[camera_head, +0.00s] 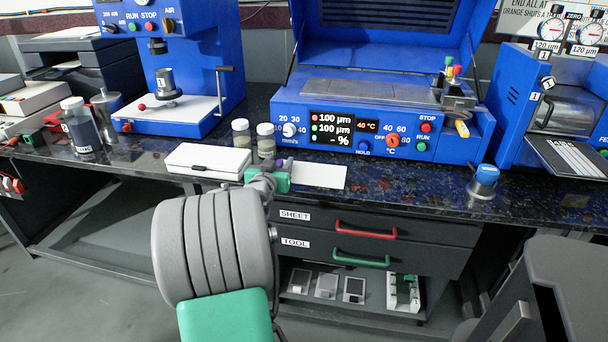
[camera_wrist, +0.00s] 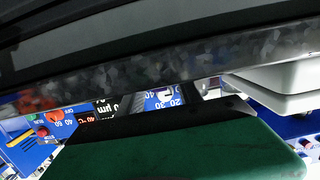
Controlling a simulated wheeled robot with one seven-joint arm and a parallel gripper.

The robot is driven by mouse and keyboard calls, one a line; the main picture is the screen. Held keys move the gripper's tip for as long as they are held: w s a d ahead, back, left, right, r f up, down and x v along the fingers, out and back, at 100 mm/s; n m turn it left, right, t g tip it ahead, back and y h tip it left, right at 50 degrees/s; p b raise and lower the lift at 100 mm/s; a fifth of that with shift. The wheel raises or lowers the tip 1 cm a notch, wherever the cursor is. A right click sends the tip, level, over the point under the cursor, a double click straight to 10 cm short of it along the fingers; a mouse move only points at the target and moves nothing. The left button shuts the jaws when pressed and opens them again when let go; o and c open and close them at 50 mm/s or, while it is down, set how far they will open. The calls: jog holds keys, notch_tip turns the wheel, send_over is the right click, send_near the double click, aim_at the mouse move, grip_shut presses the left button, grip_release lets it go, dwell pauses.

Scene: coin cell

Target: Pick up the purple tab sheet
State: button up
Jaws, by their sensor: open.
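The tab sheet (camera_head: 320,176) is a flat white rectangle on the dark speckled counter, by its front edge. A small purple patch (camera_head: 288,164), which looks like its tab, shows at its left end, partly behind my gripper. My gripper (camera_head: 270,180) is open, at the counter's front edge by the sheet's left end. My arm hides much of it, and I cannot tell whether it touches the sheet. The wrist view shows a dark green part of my gripper (camera_wrist: 180,150) close up; the purple tab cannot be made out there.
A white box (camera_head: 208,159) lies just left of my gripper. Two small jars (camera_head: 265,141) stand behind it. The blue coater (camera_head: 360,125) stands behind the sheet. A blue-capped weight (camera_head: 484,180) is at the right. Drawers with red and green handles (camera_head: 365,229) are below the counter.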

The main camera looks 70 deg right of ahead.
jog(key=shift+c, duration=0.3)
grip_shut()
dwell(0.3)
